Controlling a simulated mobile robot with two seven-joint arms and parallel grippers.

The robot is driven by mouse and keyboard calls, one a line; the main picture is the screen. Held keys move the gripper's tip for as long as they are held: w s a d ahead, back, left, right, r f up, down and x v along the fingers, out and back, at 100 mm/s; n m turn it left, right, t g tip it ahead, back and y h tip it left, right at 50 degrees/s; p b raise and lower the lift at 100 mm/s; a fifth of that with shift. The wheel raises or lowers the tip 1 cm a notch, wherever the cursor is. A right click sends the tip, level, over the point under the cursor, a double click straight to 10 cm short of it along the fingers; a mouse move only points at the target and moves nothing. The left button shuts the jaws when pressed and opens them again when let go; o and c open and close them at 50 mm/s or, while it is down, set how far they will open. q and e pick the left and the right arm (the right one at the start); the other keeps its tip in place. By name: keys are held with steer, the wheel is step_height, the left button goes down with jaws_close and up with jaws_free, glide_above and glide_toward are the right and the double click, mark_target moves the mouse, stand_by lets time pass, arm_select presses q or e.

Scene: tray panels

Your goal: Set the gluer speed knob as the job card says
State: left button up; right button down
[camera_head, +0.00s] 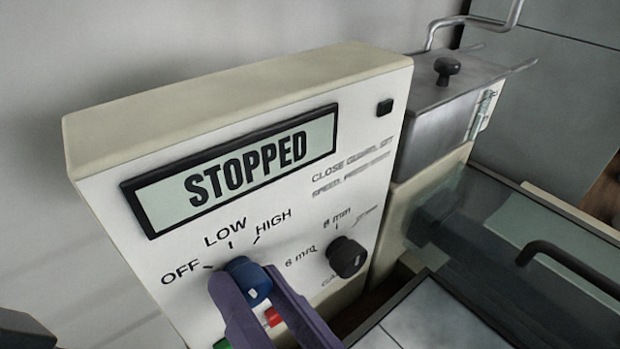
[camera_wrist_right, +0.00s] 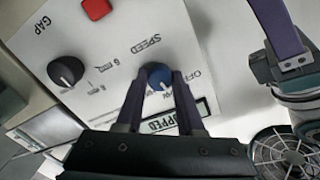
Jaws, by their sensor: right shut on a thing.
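The blue speed knob (camera_head: 248,280) is on the cream control panel (camera_head: 290,225), below a display (camera_head: 240,167) reading STOPPED. OFF, LOW and HIGH are printed around it. My right gripper (camera_head: 243,284) has its purple fingers shut on the knob, one on each side. The wrist view also shows the knob (camera_wrist_right: 158,76) between the fingers. A pale mark shows on the knob, but I cannot tell which setting it points at. My left gripper (camera_wrist_right: 278,28) shows partly at the right of the wrist view, apart from the panel. No job card can be made out.
A black gap knob (camera_head: 347,257) is right of the speed knob. A red button (camera_head: 272,317) and a green button (camera_head: 222,344) are below, partly behind my fingers. A metal tank (camera_head: 440,105) and a clear guard with a dark handle (camera_head: 570,262) stand at the right.

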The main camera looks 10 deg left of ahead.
steer(key=shift+m, duration=1.2)
steer(key=c, duration=0.5)
jaws_free()
steer(key=shift+d, duration=0.1)
steer(key=v, duration=1)
